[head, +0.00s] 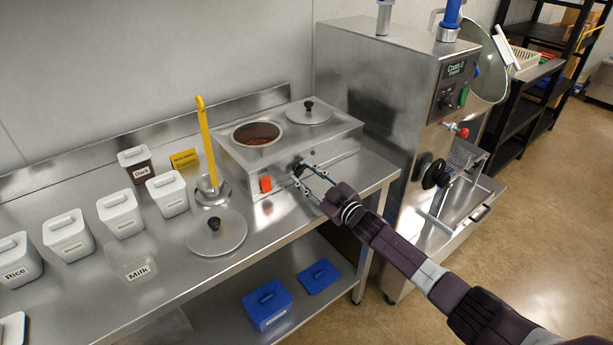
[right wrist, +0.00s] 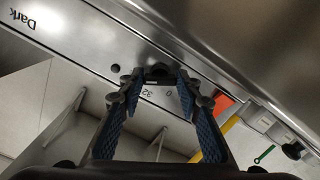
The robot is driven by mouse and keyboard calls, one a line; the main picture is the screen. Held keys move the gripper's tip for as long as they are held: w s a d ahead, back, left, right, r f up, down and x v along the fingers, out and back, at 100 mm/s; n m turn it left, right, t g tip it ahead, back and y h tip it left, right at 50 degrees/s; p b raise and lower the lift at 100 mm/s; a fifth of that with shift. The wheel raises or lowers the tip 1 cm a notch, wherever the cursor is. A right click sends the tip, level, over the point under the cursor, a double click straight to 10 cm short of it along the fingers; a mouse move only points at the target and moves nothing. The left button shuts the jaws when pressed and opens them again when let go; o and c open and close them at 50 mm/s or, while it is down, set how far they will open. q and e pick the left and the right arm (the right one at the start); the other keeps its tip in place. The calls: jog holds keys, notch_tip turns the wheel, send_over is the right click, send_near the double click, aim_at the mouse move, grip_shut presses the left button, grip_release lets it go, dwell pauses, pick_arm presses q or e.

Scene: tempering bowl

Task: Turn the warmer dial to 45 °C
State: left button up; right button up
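The warmer (head: 235,163) is a steel box with two round wells on the counter. Its dial (head: 297,168) is a small black knob on the front face, right of an orange switch (head: 265,184). My right gripper (head: 306,178) is at the front face with its fingers spread around the dial. In the right wrist view the dial (right wrist: 158,72) lies between the tips of my open right gripper (right wrist: 157,88), seemingly without being squeezed. Numbers "0" and "32" show beside it; its exact setting cannot be read. My left gripper is not in view.
The left well (head: 256,134) is open with brown contents; the right one has a lid (head: 308,112). A loose lid (head: 216,236), a yellow-handled tool (head: 207,145) and labelled tubs (head: 120,214) stand on the counter. A tall steel machine (head: 375,75) stands at the right.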

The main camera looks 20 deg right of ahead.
jog(key=o, duration=0.4)
jog(key=shift+o, duration=0.2)
jog(key=v, duration=1.2)
jog(key=shift+s+d, duration=0.1)
